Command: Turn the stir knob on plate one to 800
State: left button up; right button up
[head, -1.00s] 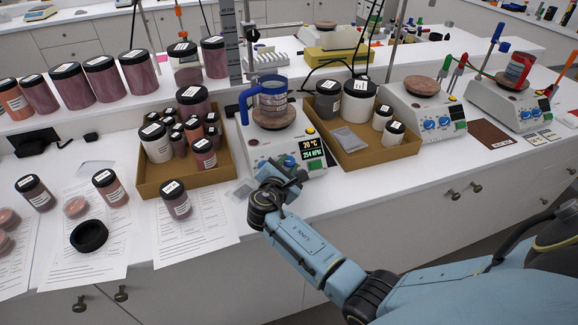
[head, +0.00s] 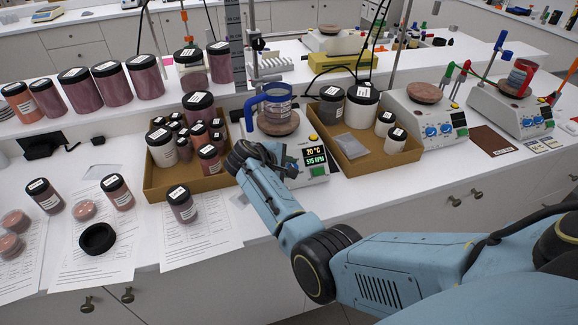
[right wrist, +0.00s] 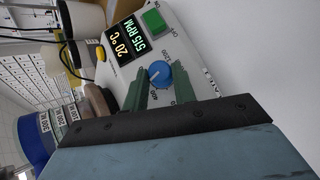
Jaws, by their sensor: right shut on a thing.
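Plate one (head: 318,163) is a white stirrer plate in the middle of the bench, with a reddish-brown round top (head: 278,125). A beaker with a blue handle (head: 272,102) stands on that top. Its lit display (right wrist: 132,44) reads 20 °C and 515 RPM in the right wrist view. The blue stir knob (right wrist: 159,74) has a white pointer line and scale marks around it. My right gripper (right wrist: 160,84) is shut on this knob, one dark green finger on each side. In the head view my arm hides the knob. My left gripper is not in view.
A cardboard tray of jars (head: 157,187) stands left of the plate, close to my arm. Another tray (head: 375,157) with jars stands to the right. More stirrer plates (head: 430,125) stand farther right. Papers, jars and a black ring (head: 97,238) lie at the left.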

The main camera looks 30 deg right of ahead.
jog(key=m+y, duration=0.1)
jog(key=m+g+y+p, duration=0.1)
jog(key=m, duration=0.1)
jog(key=m+g+y+p, duration=0.1)
jog(key=shift+w+d+r+m, duration=0.15)
jog(key=shift+d+r+m, duration=0.15)
jog(key=shift+d+r, duration=0.1)
jog(key=m+y+p, duration=0.1)
jog(key=m+y, duration=0.2)
jog(key=shift+d+g+p, duration=0.2)
jog(key=shift+g+p, duration=0.15)
jog(key=shift+g, duration=0.05)
jog(key=shift+d+m+y+p, duration=0.1)
jog(key=shift+m+y+p, duration=0.25)
jog(key=shift+m+y, duration=0.35)
jog(key=shift+f, duration=0.1)
jog(key=o, duration=1)
